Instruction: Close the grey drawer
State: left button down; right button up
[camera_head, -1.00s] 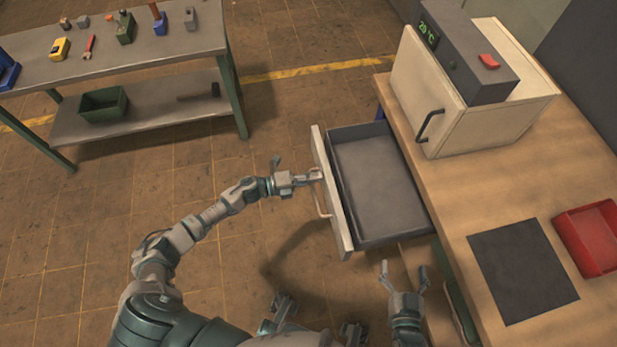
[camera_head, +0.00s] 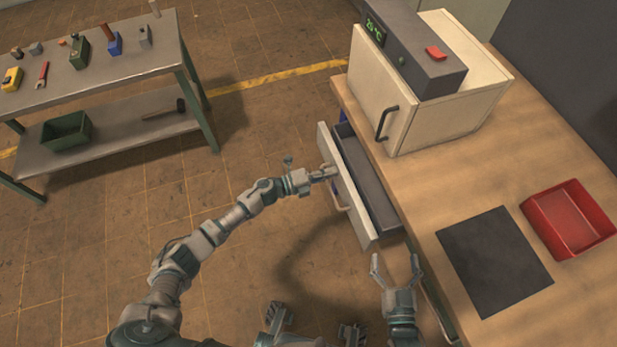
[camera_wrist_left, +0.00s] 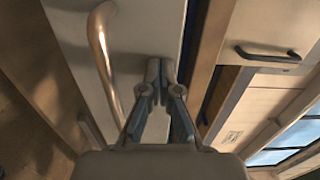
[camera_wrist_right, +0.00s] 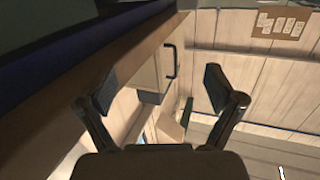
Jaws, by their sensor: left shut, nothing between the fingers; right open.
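The grey drawer (camera_head: 365,178) is partly open under the wooden workbench, with a narrow strip of its dark inside showing. Its pale front panel (camera_head: 350,200) carries a curved handle (camera_head: 337,196). My left gripper (camera_head: 332,172) is shut with nothing in it, its tips at the outer face of the front panel, beyond the handle. In the left wrist view the closed fingers (camera_wrist_left: 158,75) meet the panel beside the copper-coloured handle (camera_wrist_left: 103,50). My right gripper (camera_head: 396,268) is open and empty, near the bench's front edge; its spread fingers also show in the right wrist view (camera_wrist_right: 158,95).
On the bench (camera_head: 450,200) stand a cream oven-like box (camera_head: 450,100) with a grey control unit, a dark mat (camera_head: 494,260) and a red tray (camera_head: 570,222). A green-legged table (camera_head: 110,75) with tools stands at the far left. The floor between is clear.

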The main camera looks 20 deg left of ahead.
pick_arm(q)
jog(key=b+x, duration=0.1)
jog(key=x, duration=0.2)
jog(key=b+x, duration=0.1)
jog(key=x, duration=0.2)
jog(key=b+x, duration=0.1)
jog(key=x, duration=0.3)
jog(key=shift+w+a+f, duration=0.25)
jog(key=shift+w, duration=0.2)
jog(key=d, duration=0.1)
jog(key=w+d, duration=0.1)
jog(key=d+r+b, duration=0.1)
jog(key=shift+w+d, duration=0.15)
jog(key=shift+d, duration=0.25)
jog(key=shift+w+a, duration=0.2)
jog(key=shift+a, duration=0.1)
pick_arm(e)
jog(key=s+a+r+t+y, duration=0.1)
jog(key=s+a+r+t, duration=0.1)
jog(key=r+t, duration=0.6)
jog(key=shift+s+r+m+y, duration=0.3)
jog(key=shift+s+r, duration=0.3)
pick_arm(q)
jog(key=shift+r, duration=0.1)
pick_arm(e)
jog(key=shift+d, duration=0.1)
